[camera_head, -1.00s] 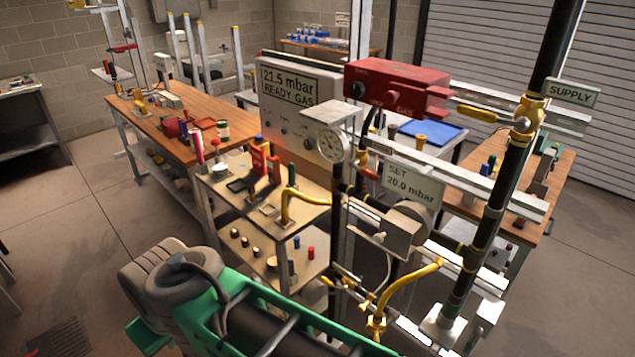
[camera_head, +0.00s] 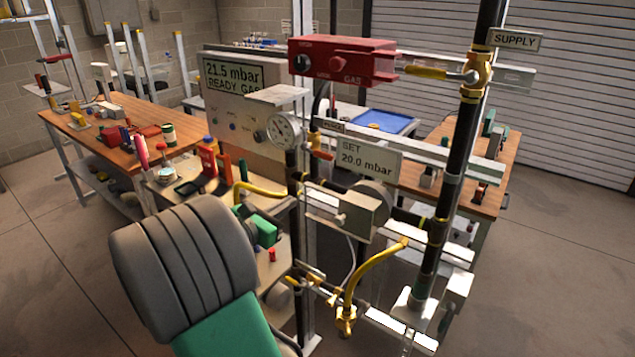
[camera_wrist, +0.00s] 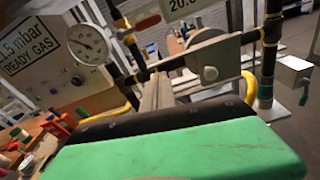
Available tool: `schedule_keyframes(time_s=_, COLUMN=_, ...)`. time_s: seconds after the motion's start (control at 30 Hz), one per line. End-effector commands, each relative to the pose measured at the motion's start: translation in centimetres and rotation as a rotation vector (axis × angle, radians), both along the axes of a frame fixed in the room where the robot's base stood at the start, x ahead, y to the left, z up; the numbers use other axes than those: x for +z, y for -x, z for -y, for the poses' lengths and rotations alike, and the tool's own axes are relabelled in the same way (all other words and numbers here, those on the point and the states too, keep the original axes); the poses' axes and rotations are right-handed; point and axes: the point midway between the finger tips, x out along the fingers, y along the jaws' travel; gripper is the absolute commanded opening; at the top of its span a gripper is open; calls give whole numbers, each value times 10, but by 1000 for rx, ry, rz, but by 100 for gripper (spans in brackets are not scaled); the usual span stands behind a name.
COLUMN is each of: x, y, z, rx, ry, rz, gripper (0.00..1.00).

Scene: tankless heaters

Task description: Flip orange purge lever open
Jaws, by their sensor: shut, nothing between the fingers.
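The orange purge lever (camera_head: 321,155) slants down to the right from the pipework, just right of the round gauge (camera_head: 284,129) and below a small PURGE tag (camera_head: 333,126). In the wrist view the orange lever (camera_wrist: 148,22) shows at the top, right of the gauge. My gripper (camera_head: 262,230) is green and dark, below and left of the lever and apart from it. Its fingers are partly hidden by my arm. In the wrist view my gripper (camera_wrist: 180,125) fills the bottom, shut and empty.
A SET 20.0 mbar sign (camera_head: 368,158) is right of the lever. A red gas box (camera_head: 342,61) is above. Yellow hose pieces (camera_head: 372,272) and a black supply pipe (camera_head: 456,165) stand close. A wooden bench (camera_head: 100,125) with tools is at left.

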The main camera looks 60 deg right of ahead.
Motion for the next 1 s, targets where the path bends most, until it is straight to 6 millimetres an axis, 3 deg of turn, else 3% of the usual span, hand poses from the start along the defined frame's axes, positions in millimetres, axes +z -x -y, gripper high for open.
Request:
schedule_keyframes(time_s=0.13, x=8, y=7, z=8, rx=-15, ry=58, rz=-168, gripper=0)
schedule_keyframes(time_s=0.4, x=9, y=8, z=9, rx=-16, ry=57, rz=-167, gripper=0)
schedule_keyframes(time_s=0.53, x=10, y=10, z=18, rx=-19, ry=57, rz=-166, gripper=0)
schedule_keyframes(time_s=0.97, x=9, y=25, z=106, rx=-19, ry=56, rz=-165, gripper=0)
schedule_keyframes(time_s=1.0, x=16, y=25, z=110, rx=-19, ry=59, rz=-161, gripper=0)
